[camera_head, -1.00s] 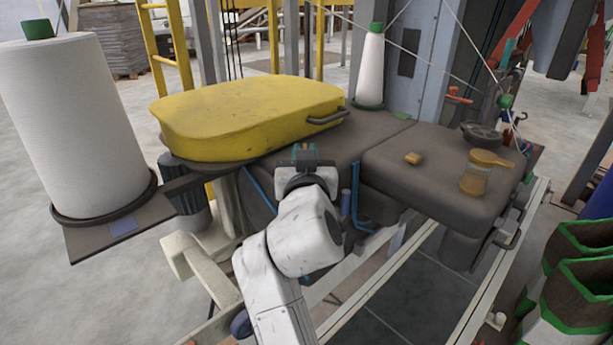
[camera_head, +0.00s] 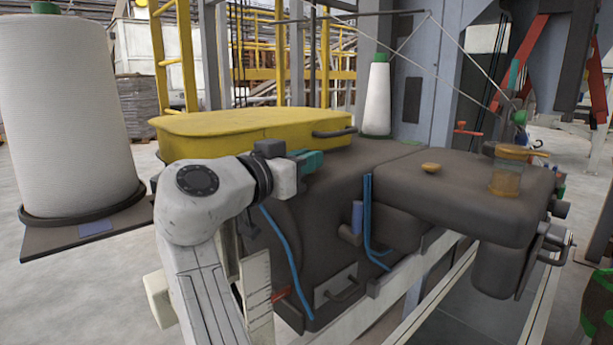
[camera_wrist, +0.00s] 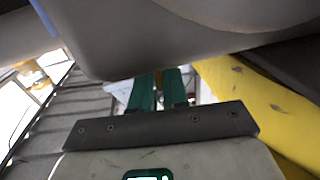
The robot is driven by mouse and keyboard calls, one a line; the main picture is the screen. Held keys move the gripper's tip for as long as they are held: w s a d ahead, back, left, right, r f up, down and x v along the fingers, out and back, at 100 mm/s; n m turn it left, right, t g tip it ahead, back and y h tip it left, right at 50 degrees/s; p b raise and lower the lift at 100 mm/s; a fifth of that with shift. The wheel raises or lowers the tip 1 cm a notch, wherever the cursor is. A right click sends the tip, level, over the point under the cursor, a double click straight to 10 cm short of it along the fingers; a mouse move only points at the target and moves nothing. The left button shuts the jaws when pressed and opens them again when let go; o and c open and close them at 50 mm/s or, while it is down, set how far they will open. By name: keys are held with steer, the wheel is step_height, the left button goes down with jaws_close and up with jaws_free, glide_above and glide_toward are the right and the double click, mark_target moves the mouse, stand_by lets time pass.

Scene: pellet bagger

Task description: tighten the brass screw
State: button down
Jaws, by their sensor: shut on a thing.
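My gripper (camera_head: 312,160) reaches the upper side of the dark grey-brown machine (camera_head: 335,205), just below the yellow cover's right end. Its teal fingers point to the right in the head view. A small brass-coloured knob (camera_head: 430,168) sits on the machine's right block, well apart from my gripper. I cannot tell whether it is the brass screw; no other clear screw shows.
The yellow cover (camera_head: 250,124) lies just behind my gripper. A big white thread cone (camera_head: 70,120) stands at left, a smaller one (camera_head: 377,98) behind. Blue tubes (camera_head: 368,215) run down the machine's front.

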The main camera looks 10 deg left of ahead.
steer(key=shift+w+a+m+g+h, duration=0.15)
steer(key=shift+m+g+h, duration=0.6)
steer(key=shift+h, duration=0.45)
steer(key=shift+f+m+h, duration=0.1)
steer(key=shift+m+h, duration=0.2)
steer(key=shift+m, duration=0.05)
steer(key=c, duration=1.2)
jaws_free()
steer(key=v, duration=1)
steer(key=shift+s+a+b, duration=0.25)
steer(key=shift+s+b, duration=0.05)
steer(key=shift+b, duration=0.1)
steer(key=shift+s, duration=0.1)
